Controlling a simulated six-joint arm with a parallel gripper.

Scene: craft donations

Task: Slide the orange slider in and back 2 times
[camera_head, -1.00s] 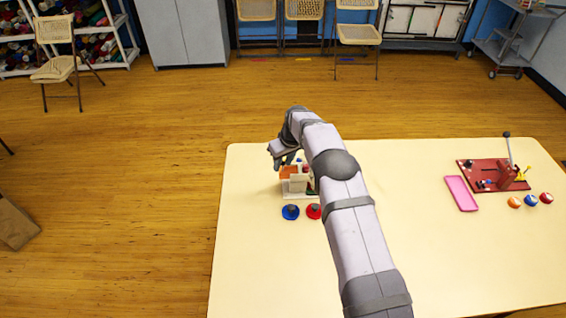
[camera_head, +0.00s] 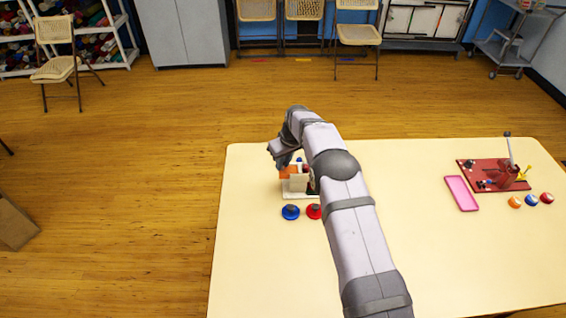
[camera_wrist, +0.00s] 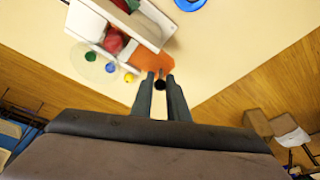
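The orange slider (camera_wrist: 153,61) is a flat orange piece at the side of a white block-shaped device, and it also shows in the head view (camera_head: 287,172). A small black knob (camera_wrist: 160,85) sits close to its outer edge. My gripper (camera_wrist: 160,78) has one finger on each side of this knob, and the fingers look closed onto it. Any hairline gap there is too small to see. In the head view my gripper (camera_head: 286,161) is just above the slider, at the device's far left side. My forearm hides the device's right part.
Farther right are a pink tray (camera_head: 461,193), a dark red board with a lever (camera_head: 483,170) and several small balls. The table (camera_head: 270,265) is clear at the front left.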

